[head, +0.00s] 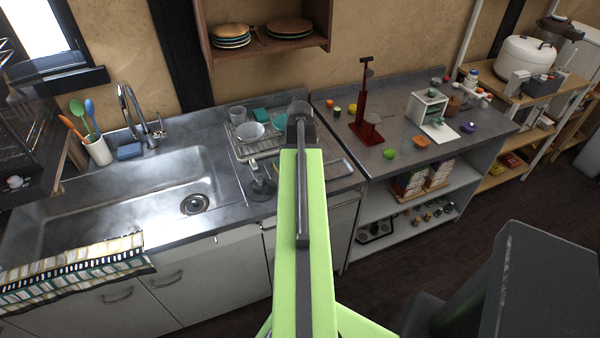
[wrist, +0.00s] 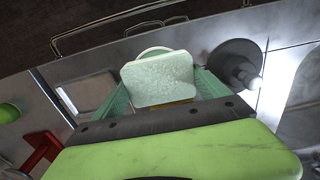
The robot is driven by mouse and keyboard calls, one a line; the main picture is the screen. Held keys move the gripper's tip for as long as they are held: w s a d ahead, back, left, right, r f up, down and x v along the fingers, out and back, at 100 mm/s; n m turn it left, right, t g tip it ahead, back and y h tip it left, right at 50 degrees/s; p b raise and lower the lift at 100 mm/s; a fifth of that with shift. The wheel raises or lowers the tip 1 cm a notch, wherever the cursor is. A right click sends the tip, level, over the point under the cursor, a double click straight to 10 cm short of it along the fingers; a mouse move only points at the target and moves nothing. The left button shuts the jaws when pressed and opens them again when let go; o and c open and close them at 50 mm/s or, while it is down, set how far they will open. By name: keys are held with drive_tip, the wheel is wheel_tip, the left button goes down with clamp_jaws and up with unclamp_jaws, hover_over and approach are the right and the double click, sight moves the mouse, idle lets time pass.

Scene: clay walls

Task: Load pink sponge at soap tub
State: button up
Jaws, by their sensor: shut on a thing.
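In the wrist view my gripper (wrist: 160,91) is shut on a pale green-white pad (wrist: 158,76), with its two green fingers at the pad's left and right sides. A thin yellowish strip shows below the pad. A pale curved rim shows just behind it; I cannot tell whether it belongs to the pad. In the head view my arm hides the pad and my fingertips. No pink sponge stands out. A dark grey round thing with a stem (head: 262,186), possibly the soap tub, stands on the counter; it also shows right of the pad in the wrist view (wrist: 234,66).
The sink (head: 130,190) is at the left, with a blue sponge (head: 129,151) and a utensil cup (head: 97,150) behind it. A dish rack (head: 255,143) stands behind my arm. The right counter holds a red stand (head: 365,128) and several small items. A shelf (head: 268,48) hangs above.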

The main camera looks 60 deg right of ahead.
idle(0.3)
wheel_tip(320, 180, up, 7)
drive_tip(key=p, duration=0.7)
